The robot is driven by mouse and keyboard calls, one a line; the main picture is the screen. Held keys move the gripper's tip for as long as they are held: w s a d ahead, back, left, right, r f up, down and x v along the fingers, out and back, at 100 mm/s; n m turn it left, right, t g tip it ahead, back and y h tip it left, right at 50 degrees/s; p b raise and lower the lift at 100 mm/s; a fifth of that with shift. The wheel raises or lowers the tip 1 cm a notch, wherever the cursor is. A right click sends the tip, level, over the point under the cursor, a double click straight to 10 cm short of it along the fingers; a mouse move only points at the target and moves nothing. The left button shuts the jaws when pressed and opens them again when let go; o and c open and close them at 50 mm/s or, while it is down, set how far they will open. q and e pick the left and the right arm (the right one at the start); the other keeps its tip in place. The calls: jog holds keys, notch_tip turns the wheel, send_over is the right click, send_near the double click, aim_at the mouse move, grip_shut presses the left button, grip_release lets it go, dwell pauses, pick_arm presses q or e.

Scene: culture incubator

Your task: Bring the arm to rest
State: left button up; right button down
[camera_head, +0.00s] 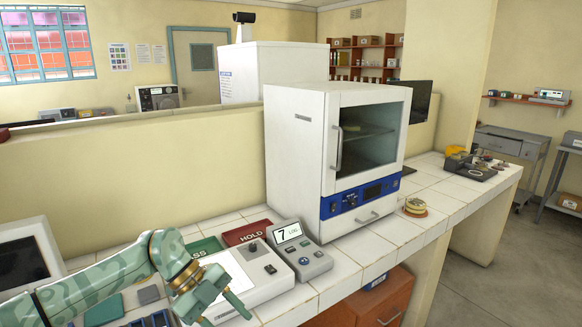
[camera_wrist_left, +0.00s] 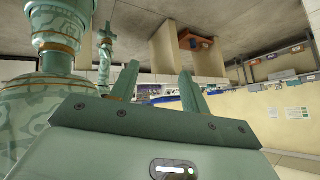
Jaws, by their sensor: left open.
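My left arm reaches in from the lower left of the head view, patterned green. My left gripper (camera_head: 226,305) is over the front edge of the counter, near the white device with a pale top. In the left wrist view the left gripper (camera_wrist_left: 158,84) has its two fingers apart with nothing between them. Green patterned parts of my own body show at the left of that view.
The white incubator (camera_head: 297,150) stands on the tiled counter (camera_head: 345,272), its glass door shut. A keypad device (camera_head: 300,252) reading 7, a red HOLD tray (camera_head: 246,232) and a green tray (camera_head: 204,246) lie near the arm. A small round stack (camera_head: 415,208) sits right of the incubator.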

pick_arm(q)
jog(key=w+d+f+n+t+h, duration=0.1)
jog(key=d+f+n+t+h, duration=0.15)
jog(key=d+f+h, duration=0.3)
notch_tip(320, 180, down, 10)
jog(key=w+a+n+t, duration=0.2)
jog(key=n+t, duration=0.4)
jog(key=t, duration=0.2)
jog(key=s+a+f+n+t+y, duration=0.1)
jog(key=s+a+f+n+y, duration=0.4)
jog(key=f, duration=0.5)
jog(key=s+a+f+n+t+y, duration=0.2)
jog(key=s+a+f+n+y, duration=0.25)
jog(key=f, duration=0.55)
jog(key=s+a+f+n+g+y, duration=0.1)
jog(key=s+a+f+g, duration=0.15)
jog(key=s+f, duration=0.45)
jog(key=s+a+f+n+g+y, duration=0.1)
jog(key=s+a+f+y, duration=0.2)
jog(key=s, duration=0.7)
jog(key=s+a+f+n+g, duration=0.1)
jog(key=s+f+g, duration=0.2)
jog(key=s, duration=0.9)
jog(key=s+a+f+n+g, duration=0.1)
jog(key=s+f+g, duration=0.2)
jog(key=s, duration=1)
jog(key=shift+s, duration=0.15)
